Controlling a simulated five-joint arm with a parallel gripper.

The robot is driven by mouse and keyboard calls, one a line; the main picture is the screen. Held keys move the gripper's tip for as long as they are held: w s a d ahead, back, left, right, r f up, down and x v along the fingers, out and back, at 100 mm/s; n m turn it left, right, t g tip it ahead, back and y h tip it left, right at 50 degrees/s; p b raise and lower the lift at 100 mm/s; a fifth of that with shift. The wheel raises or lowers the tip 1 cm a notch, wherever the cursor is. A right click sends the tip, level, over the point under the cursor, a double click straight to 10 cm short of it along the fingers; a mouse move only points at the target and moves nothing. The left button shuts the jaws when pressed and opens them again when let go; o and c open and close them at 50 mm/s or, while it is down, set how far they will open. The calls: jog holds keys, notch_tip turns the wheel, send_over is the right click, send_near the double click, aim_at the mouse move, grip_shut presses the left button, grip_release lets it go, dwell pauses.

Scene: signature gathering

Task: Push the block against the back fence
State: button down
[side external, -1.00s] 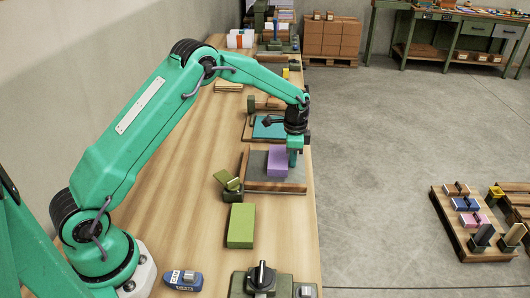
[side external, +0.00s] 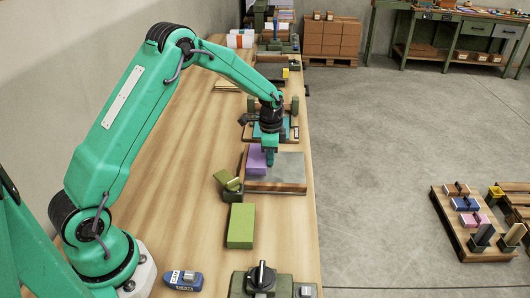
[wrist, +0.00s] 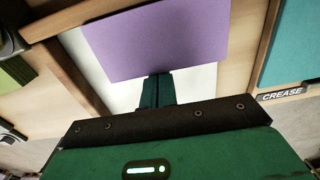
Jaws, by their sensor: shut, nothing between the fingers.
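The purple block (side external: 257,160) lies on the left part of a grey board with a wooden edge (side external: 288,167). My gripper (side external: 269,160) is shut and empty, pointing down at the block's right side. In the wrist view, the closed fingers (wrist: 157,91) are at the near edge of the purple block (wrist: 155,40) and seem to touch it.
A green block (side external: 241,226) and a small dark holder with a green piece (side external: 229,183) are in front of the board. A teal board (side external: 283,131) is behind it. A blue stapler-like thing (side external: 182,280) lies at the front. The table's right edge is close to the board.

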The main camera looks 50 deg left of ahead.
aim_at(283, 166)
jog(key=shift+s+a+f, duration=0.2)
jog(key=shift+s, duration=0.15)
jog(key=shift+w+d, duration=0.25)
jog(key=shift+w, duration=0.05)
jog(key=w+d, duration=0.2)
jog(key=shift+w+d+r, duration=0.15)
jog(key=shift+w+d, duration=0.25)
jog(key=s+d+r+n+t, duration=0.1)
jog(key=s+r, duration=0.2)
jog(key=r, duration=0.6)
jog(key=s+d+r+n, duration=0.1)
jog(key=s+r, duration=0.2)
jog(key=r, duration=0.7)
jog(key=s+d+r+n+t, duration=0.1)
jog(key=s+r+n, duration=0.15)
jog(key=s, duration=0.55)
jog(key=s+d+r+n+t, duration=0.15)
jog(key=s+r, duration=0.25)
jog(key=s, duration=0.4)
jog(key=s+f+n+t, duration=0.2)
jog(key=s+n, duration=0.1)
jog(key=s, duration=0.7)
jog(key=shift+s, duration=0.15)
